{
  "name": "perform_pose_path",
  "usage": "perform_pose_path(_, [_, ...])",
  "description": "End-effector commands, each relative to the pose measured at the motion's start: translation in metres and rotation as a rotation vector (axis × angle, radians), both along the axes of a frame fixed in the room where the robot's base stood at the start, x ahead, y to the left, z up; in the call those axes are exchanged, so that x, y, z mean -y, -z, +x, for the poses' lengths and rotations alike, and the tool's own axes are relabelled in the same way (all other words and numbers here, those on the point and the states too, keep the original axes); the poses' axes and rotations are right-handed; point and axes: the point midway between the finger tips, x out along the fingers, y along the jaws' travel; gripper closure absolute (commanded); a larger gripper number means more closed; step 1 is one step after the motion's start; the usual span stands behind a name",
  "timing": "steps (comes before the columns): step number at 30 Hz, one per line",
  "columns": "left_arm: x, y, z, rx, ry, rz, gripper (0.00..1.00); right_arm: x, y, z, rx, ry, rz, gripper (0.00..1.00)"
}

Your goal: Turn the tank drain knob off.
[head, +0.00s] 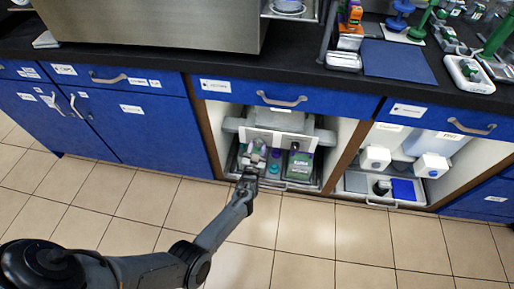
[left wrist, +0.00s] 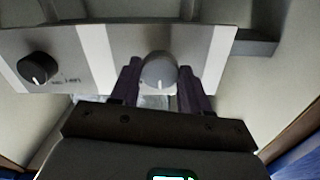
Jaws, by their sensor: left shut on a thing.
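A round grey knob (left wrist: 158,70) with a white pointer line sits on a silver panel (left wrist: 95,50) in the left wrist view. The line points roughly down in that picture. My left gripper (left wrist: 158,82) has one dark finger on each side of the knob and is shut on it. In the head view my left gripper (head: 249,172) reaches into the open cabinet bay below the counter, and the knob is hard to make out there. My right gripper is not in view.
A black knob (left wrist: 38,68) with a label sits on the same panel, to the left. A tray (head: 300,183) with a green-and-white box (head: 300,164) stands in the bay. Wooden dividers flank the bay. The tiled floor (head: 320,240) in front is clear.

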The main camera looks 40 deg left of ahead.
Motion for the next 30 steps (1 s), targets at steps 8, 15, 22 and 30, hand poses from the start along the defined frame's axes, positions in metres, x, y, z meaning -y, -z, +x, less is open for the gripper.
perform_pose_path(8, [0.0008, 0.0005, 0.0000, 0.065, 0.000, -0.121, 0.85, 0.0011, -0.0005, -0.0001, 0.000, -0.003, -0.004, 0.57])
perform_pose_path(15, [0.0006, 0.0004, 0.0002, 0.163, -0.001, -0.296, 0.85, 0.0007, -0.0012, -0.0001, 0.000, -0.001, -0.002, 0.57])
perform_pose_path(22, [0.0014, 0.0001, 0.0006, 0.257, -0.001, -0.463, 0.85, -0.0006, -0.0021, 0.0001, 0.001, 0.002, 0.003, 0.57])
perform_pose_path(30, [0.0011, 0.0001, 0.0004, 0.337, -0.001, -0.606, 0.85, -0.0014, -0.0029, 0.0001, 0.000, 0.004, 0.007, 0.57])
